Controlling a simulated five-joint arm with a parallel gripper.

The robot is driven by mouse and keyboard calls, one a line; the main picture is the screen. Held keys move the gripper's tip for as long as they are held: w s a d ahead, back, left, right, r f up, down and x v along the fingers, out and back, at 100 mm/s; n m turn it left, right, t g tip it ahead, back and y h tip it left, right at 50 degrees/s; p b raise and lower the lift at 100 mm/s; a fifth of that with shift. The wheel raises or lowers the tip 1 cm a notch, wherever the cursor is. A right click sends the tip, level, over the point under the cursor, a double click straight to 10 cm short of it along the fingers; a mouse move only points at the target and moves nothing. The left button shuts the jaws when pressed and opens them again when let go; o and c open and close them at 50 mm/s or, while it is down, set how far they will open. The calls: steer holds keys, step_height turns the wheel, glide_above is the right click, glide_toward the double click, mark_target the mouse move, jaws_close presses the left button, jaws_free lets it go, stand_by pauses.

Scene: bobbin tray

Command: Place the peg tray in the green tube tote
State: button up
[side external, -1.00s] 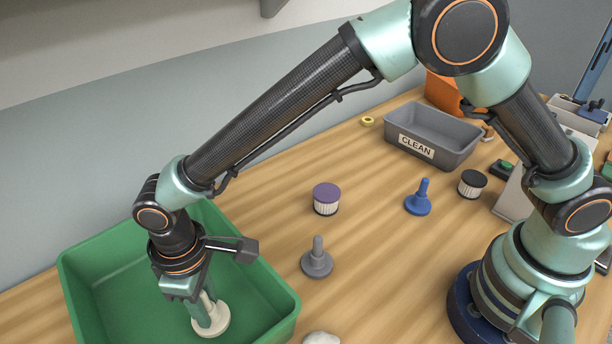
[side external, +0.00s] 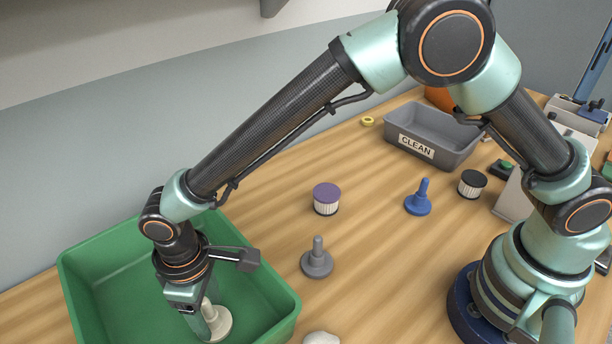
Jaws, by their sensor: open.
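The green tote (side external: 110,258) stands at the lower left. Inside it, a cream piece with a round base and an upright stem (side external: 221,325) stands on the floor; it looks like the peg tray. My gripper (side external: 203,326) is open, pointing down inside the tote, right at the cream piece's left side. Its fingers hide part of the base. I cannot tell whether a finger touches the piece.
Right of the tote stand a grey peg piece (side external: 317,264), a purple-topped ribbed cylinder (side external: 326,199), a blue peg piece (side external: 418,200) and a black-topped one (side external: 472,184). A grey CLEAN bin (side external: 462,150) is behind. A whitish lump (side external: 321,338) sits at the front.

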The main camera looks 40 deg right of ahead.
step_height(320, 180, up, 12)
steer(key=shift+f, duration=0.1)
steer(key=w+d+r+m+t, duration=0.1)
steer(key=d+r, duration=0.2)
steer(key=d, duration=0.4)
steer(key=w+d+r+m+t+y, duration=0.1)
steer(key=w+d+r+m, duration=0.1)
steer(key=d+r, duration=0.35)
steer(key=w+d+r+m+t, duration=0.1)
steer(key=d+r, duration=0.1)
steer(key=d, duration=0.6)
steer(key=s+d+m+t+h, duration=0.1)
steer(key=s+d+m, duration=0.4)
steer(key=d, duration=1.1)
steer(key=shift+s+d+f+t, duration=0.2)
steer(key=shift+s+d+t, duration=0.1)
steer(key=shift+s+t, duration=0.5)
